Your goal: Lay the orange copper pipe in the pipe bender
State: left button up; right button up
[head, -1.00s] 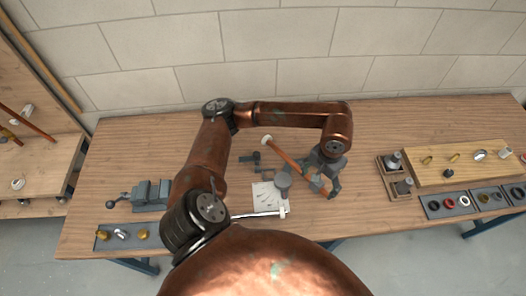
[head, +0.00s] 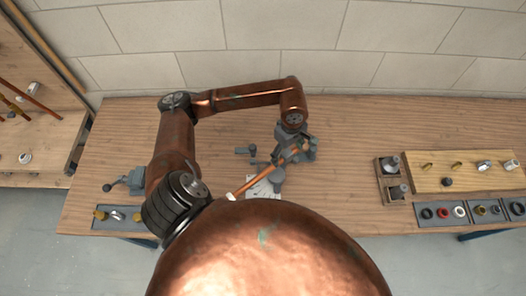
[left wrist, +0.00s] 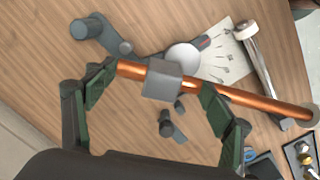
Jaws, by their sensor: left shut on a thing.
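The orange copper pipe (head: 251,183) slants from lower left up to my left gripper (head: 297,146) in the head view. The left wrist view shows the pipe (left wrist: 262,102) crossing between the gripper's green pads (left wrist: 157,92), with a grey block over its middle; I cannot tell what the block belongs to. The gripper is shut on the pipe near one end. The grey pipe bender (head: 244,151) lies partly under the pipe and gripper; its round disc (left wrist: 183,56) shows in the wrist view. I cannot tell whether pipe and bender touch. My right gripper is out of view.
A white marked sheet (head: 262,188) lies beside the bender. A metal rod-like tool (left wrist: 262,62) shows near the sheet. A vise (head: 128,181) stands at left. A wooden fittings board (head: 440,183) and trays stand at right. The bench between bender and board is clear.

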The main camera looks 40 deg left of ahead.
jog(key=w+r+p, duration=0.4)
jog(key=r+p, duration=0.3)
pick_arm(q)
jog(key=shift+s+a+f+n+b, duration=0.35)
jog(key=shift+s+a+f+n, duration=0.65)
jog(key=shift+n, duration=3.7)
jog(key=shift+s+a+f+n+b, duration=0.4)
jog(key=shift+a+f+n, duration=1.2)
jog(key=shift+n, duration=3.1)
jog(key=shift+s+a+f+n+b, duration=0.35)
jog(key=shift+s+a+f+n, duration=0.65)
jog(key=shift+n, duration=3.7)
jog(key=shift+w+a+f+b, duration=0.2)
jog(key=shift+f+b, duration=0.25)
jog(key=shift+f, duration=0.25)
jog(key=shift+w+a+f+b, duration=0.15)
jog(key=shift+f+b, duration=0.25)
jog(key=shift+f, duration=0.3)
jog(key=shift+f+b, duration=0.6)
jog(key=shift+f, duration=0.2)
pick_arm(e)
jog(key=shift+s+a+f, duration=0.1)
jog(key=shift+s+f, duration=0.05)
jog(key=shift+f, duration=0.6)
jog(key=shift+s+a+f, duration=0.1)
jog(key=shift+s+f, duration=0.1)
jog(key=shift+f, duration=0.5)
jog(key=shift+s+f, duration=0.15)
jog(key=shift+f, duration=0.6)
